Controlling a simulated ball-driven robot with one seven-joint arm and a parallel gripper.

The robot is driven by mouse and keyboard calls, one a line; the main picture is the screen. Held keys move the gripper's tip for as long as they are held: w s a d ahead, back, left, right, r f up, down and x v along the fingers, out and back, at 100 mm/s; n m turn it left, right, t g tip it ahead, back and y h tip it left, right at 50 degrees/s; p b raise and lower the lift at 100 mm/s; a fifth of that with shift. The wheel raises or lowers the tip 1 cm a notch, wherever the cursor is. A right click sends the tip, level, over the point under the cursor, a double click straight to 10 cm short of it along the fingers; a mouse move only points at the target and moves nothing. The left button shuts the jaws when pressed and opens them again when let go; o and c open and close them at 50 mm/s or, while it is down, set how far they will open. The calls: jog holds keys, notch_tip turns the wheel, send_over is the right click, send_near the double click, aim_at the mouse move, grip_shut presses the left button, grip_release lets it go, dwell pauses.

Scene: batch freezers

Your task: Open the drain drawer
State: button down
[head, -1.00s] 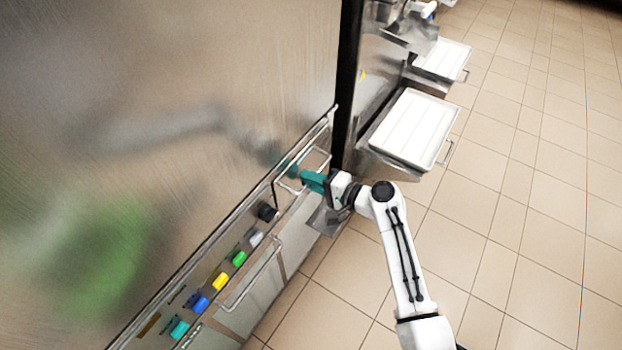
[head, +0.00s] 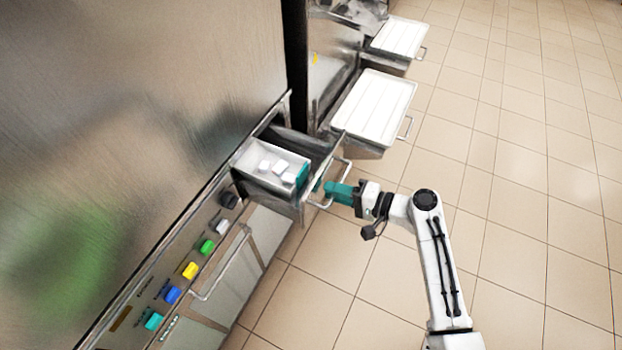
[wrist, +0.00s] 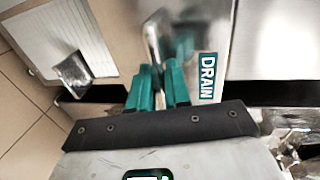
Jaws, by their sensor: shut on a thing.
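My gripper (head: 328,190) has teal fingers shut on this handle. In the wrist view, the teal fingers (wrist: 158,88) are at the drawer front, beside a teal label reading DRAIN (wrist: 208,77). The exact grip on the bar is partly hidden by the fingers.
A row of coloured knobs (head: 190,270) runs along the machine front, above a lower panel with a bar handle (head: 222,266). White trays (head: 373,107) jut out from neighbouring machines behind. The tiled floor (head: 510,200) to the right is clear.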

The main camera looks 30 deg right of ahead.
jog(key=shift+f+v, duration=0.15)
jog(key=shift+v, duration=1.25)
jog(key=shift+f+v, duration=0.2)
jog(key=shift+v, duration=1.25)
jog(key=shift+d, duration=0.1)
jog(key=c, duration=1.3)
grip_release()
jog(key=shift+f, duration=0.1)
jog(key=v, duration=1.1)
jog(key=shift+b, duration=0.4)
